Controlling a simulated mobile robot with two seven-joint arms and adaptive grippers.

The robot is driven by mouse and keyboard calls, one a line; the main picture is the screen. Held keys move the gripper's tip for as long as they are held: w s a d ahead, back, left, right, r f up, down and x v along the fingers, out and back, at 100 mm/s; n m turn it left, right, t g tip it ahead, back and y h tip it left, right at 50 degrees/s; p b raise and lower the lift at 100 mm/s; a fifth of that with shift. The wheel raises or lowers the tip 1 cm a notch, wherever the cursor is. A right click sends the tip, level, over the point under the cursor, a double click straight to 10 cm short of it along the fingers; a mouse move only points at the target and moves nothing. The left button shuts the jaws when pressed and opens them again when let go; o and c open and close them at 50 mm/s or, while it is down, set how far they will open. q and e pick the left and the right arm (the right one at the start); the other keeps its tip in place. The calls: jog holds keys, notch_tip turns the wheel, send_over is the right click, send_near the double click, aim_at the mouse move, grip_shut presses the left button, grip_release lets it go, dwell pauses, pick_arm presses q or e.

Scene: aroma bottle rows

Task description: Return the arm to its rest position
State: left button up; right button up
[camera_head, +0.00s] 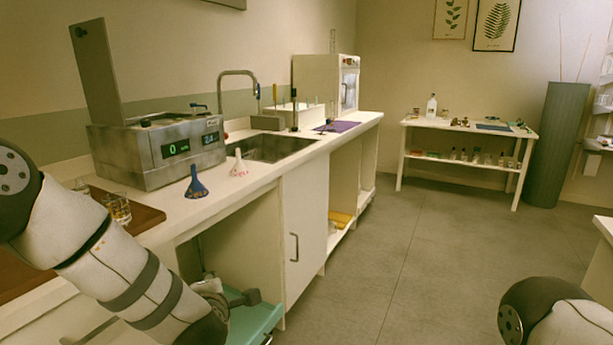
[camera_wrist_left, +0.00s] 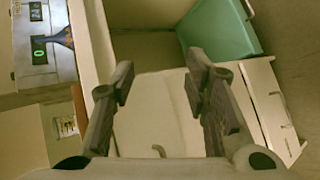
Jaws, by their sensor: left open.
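My left arm (camera_head: 110,255) comes in from the left in the head view and reaches down in front of the counter. My left gripper (camera_wrist_left: 162,88) is open and empty in the wrist view, with its two dark fingers spread wide apart. In the head view the gripper is mostly hidden behind my arm's end, beside a teal box or drawer (camera_head: 250,325) under the counter. Part of my right arm (camera_head: 565,315) shows at the lower right, and its gripper is out of view.
The counter (camera_head: 255,180) holds a metal bath device (camera_head: 160,150), a blue funnel (camera_head: 196,183), a white funnel (camera_head: 238,165) and glasses (camera_head: 118,208). The teal box also shows in the wrist view (camera_wrist_left: 222,35). A small table (camera_head: 415,124) stands across open floor (camera_head: 400,250).

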pick_arm(q)
jog(key=s+f+m+g+h, duration=0.1)
jog(key=s+f+m+g, duration=0.2)
jog(key=s+f+m, duration=0.55)
jog(key=s+f+m+g+h, duration=0.2)
jog(key=s+f+m+g, duration=0.2)
jog(key=s+f, duration=0.9)
jog(key=s+a+m+g, duration=0.2)
jog(key=s+m+g, duration=0.1)
jog(key=s, duration=1.1)
jog(key=s+a+r+m+g, duration=0.1)
jog(key=s+m+g, duration=0.3)
jog(key=s, duration=1.1)
jog(key=shift+a+r+m, duration=0.25)
jog(key=shift+a+m, duration=0.25)
jog(key=shift+m, duration=0.65)
